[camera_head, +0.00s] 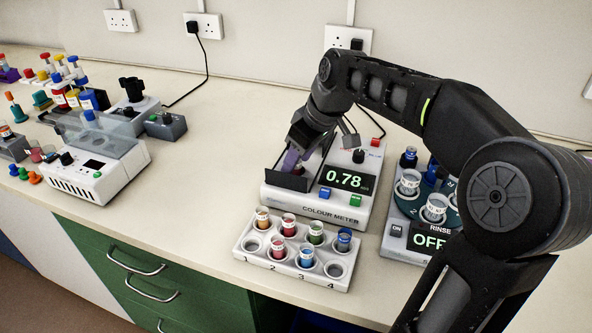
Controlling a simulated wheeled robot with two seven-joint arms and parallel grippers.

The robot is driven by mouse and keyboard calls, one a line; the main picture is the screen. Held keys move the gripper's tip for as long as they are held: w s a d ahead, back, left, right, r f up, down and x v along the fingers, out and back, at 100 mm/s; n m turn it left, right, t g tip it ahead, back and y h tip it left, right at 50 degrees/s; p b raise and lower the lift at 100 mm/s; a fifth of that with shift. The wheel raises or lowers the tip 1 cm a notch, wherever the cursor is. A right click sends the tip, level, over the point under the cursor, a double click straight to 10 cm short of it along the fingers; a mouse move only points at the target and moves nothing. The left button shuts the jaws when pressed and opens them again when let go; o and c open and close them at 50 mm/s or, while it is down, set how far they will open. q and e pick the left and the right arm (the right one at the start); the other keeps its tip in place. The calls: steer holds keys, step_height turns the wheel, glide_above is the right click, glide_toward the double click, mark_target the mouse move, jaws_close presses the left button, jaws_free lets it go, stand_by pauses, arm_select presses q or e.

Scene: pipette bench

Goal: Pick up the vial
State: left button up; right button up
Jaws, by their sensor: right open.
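My right gripper (294,160) reaches down into the open dark chamber at the left of the colour meter (318,209), whose display reads 0.78. Its jaws are open. A small reddish patch shows by the fingertips, but I cannot tell whether it is a vial. Several capped vials stand in the white rack in front: an orange one (262,219), a red one (288,225), a green one (315,233) and a blue one (343,240) at the back, another red one (278,248) and another blue one (306,257) in front. My left gripper is out of view.
The rack (246,263) has empty holes at both front ends. A rinse unit (396,245) reading OFF stands at the right, partly behind my arm. A white device (95,173) and several coloured bottles stand at the left. The bench (195,140) between is clear.

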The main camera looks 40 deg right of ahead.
steer(key=shift+c, duration=0.5)
jaws_close()
